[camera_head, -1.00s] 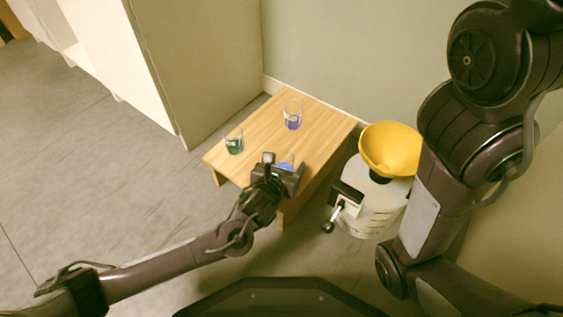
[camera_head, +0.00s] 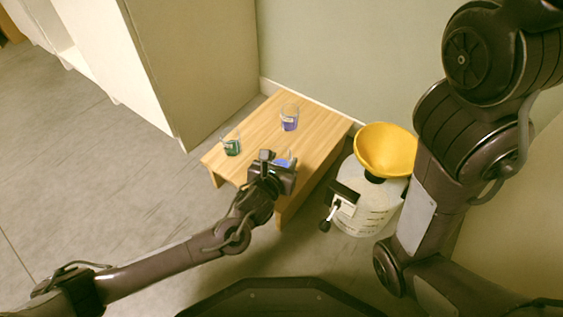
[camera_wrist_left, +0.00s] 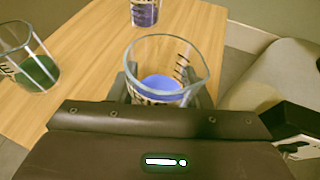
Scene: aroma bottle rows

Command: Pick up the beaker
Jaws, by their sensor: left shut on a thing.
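My left gripper (camera_head: 277,164) is at the near part of the small wooden table (camera_head: 262,126). It is shut on a clear glass beaker (camera_head: 284,158) with blue liquid, mostly hidden behind the gripper in the head view. In the left wrist view, this beaker (camera_wrist_left: 163,88) stands upright between the two fingers (camera_wrist_left: 165,92). I cannot tell whether its base touches the table. A beaker with green liquid (camera_head: 231,146) stands at the table's left edge, and one with purple-blue liquid (camera_head: 289,119) stands farther back. Both are apart from the gripper.
A tall pale cabinet (camera_head: 200,60) stands behind left. Grey floor (camera_head: 80,180) is clear at left.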

